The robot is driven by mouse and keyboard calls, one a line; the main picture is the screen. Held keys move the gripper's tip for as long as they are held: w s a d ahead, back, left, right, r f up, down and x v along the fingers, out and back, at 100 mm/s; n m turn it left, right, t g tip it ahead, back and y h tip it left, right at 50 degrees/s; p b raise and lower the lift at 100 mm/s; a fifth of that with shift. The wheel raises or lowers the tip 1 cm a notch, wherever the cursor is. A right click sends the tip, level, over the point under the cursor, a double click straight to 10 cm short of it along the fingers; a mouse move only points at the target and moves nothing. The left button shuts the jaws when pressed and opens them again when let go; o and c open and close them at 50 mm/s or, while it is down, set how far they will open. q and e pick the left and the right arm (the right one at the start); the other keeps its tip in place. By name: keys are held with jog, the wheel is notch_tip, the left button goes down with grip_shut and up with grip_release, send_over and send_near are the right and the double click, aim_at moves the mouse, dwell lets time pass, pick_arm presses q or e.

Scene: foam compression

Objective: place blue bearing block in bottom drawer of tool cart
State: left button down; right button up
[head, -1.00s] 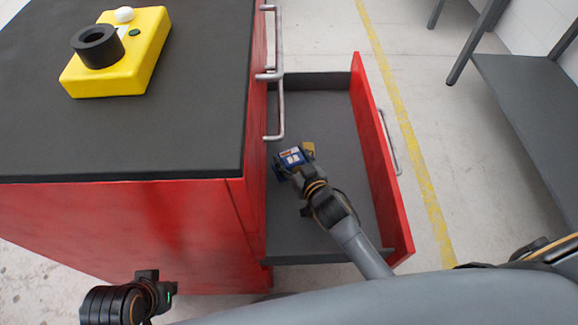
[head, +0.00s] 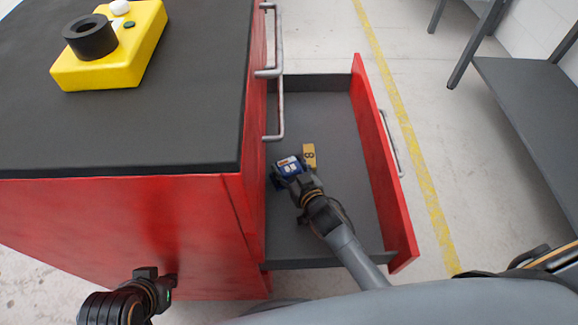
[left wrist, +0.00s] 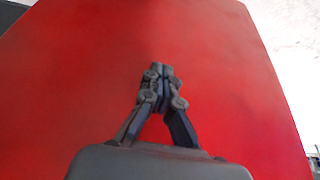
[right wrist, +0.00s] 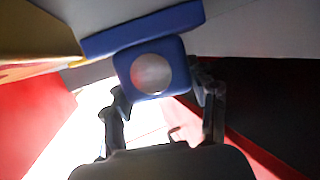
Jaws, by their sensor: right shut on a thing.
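The blue bearing block (head: 286,167) is held by my right gripper (head: 296,180), over or in the open bottom drawer (head: 345,180) of the red tool cart (head: 110,225), near the drawer's cart side. In the right wrist view the block (right wrist: 125,82) shows its round opening between the two fingers of the right gripper (right wrist: 162,95). Whether it touches the drawer floor I cannot tell. My left gripper (head: 172,282) is beside the cart's red side; in the left wrist view its fingers (left wrist: 160,75) are together and empty.
A yellow piece marked 8 (head: 309,155) is in the drawer just right of the block. A yellow box with a black ring (head: 110,45) sits on the cart's dark top. Cart handles (head: 278,105) overhang the drawer's left edge. A grey bench (head: 530,100) stands right.

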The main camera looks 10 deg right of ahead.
pick_arm(q)
jog(key=shift+w+d+f+t+b, duration=0.1)
jog(key=shift+w+t+b, duration=0.05)
jog(key=shift+t+b, duration=0.2)
pick_arm(e)
jog(key=shift+s+f, duration=0.3)
jog(key=shift+f, duration=0.25)
jog(key=o, duration=1.7)
jog(key=shift+f, duration=0.15)
jog(key=shift+d, duration=0.1)
jog(key=shift+r, duration=0.25)
jog(key=shift+s+d+r+p, duration=0.2)
jog(key=shift+s+r+p, duration=0.15)
jog(key=shift+s+p, duration=0.2)
jog(key=shift+s+d+r+p, duration=0.15)
jog(key=shift+s+r+p, duration=0.15)
jog(key=shift+s+p, duration=0.2)
pick_arm(q)
jog(key=shift+s+a+r+g+p, duration=0.25)
jog(key=shift+s+r+g, duration=0.15)
jog(key=shift+s+g, duration=0.25)
jog(key=shift+s+a+r+g+p, duration=0.25)
jog(key=shift+s+r+g, duration=0.15)
jog(key=shift+s, duration=0.35)
pick_arm(e)
jog(key=shift+r+v, duration=0.15)
jog(key=shift+v, duration=1.05)
jog(key=shift+r+v, duration=0.1)
jog(key=shift+v, duration=1.1)
jog(key=shift+a, duration=0.2)
